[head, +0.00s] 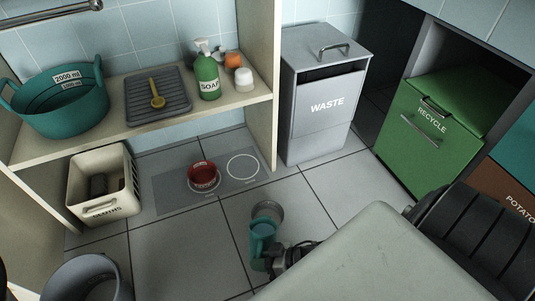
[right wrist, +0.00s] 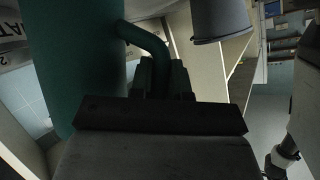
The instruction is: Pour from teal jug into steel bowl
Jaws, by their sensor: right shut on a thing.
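The teal jug (head: 262,238) is at the lower middle of the head view. In the right wrist view the jug (right wrist: 85,70) fills the left side, with its curved handle (right wrist: 150,42) running down to the fingers. My right gripper (head: 276,260) is shut on the jug's handle. The steel bowl (head: 268,209) shows just beyond the jug's top, partly hidden by it. I cannot tell whether the jug touches the bowl, how far it is tilted, or what is in either. My left gripper is not in view.
A red bowl (head: 203,175) sits on a grey mat (head: 172,188) with an empty white ring. A cloths bin (head: 112,201) and a grey bucket (head: 62,279) stand left. A shelf holds a teal tub (head: 62,108) and soap (head: 208,79). Waste (head: 318,122) and recycle (head: 425,140) bins stand behind.

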